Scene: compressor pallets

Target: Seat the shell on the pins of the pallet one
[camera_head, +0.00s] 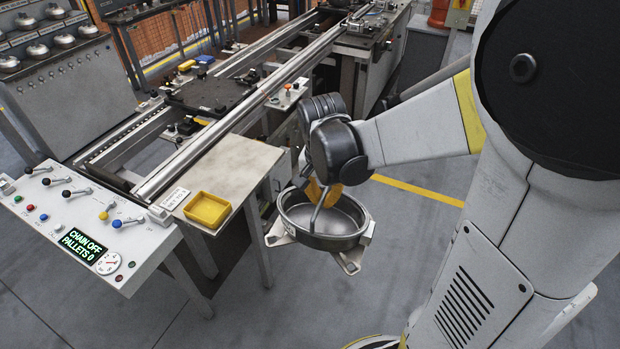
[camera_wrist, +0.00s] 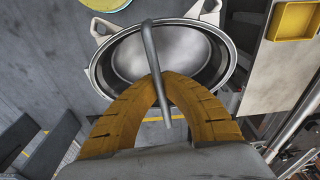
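The shell (camera_head: 346,221) is a round grey metal bowl with pale flat feet on its rim and a bent grey tube rising across it. It hangs in the air to the right of the small side table, above the floor. My gripper (camera_head: 316,191) has its orange fingers closed around the tube. In the wrist view the shell (camera_wrist: 113,62) lies beyond the fingers, and the tube (camera_wrist: 151,50) passes between their tips. Pallet one (camera_head: 213,92) appears to be the dark plate with small white lettering on the conveyor, away from the shell. Its pins are too small to make out.
The side table (camera_head: 233,166) carries a yellow tray (camera_head: 208,210) and stands between the shell and the control panel (camera_head: 90,222), whose display reads "CHAIN OFF PALLETS 0". Conveyor rails (camera_head: 240,105) run diagonally behind. Another dark fixture (camera_head: 367,25) sits at the far end. Floor below the shell is clear.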

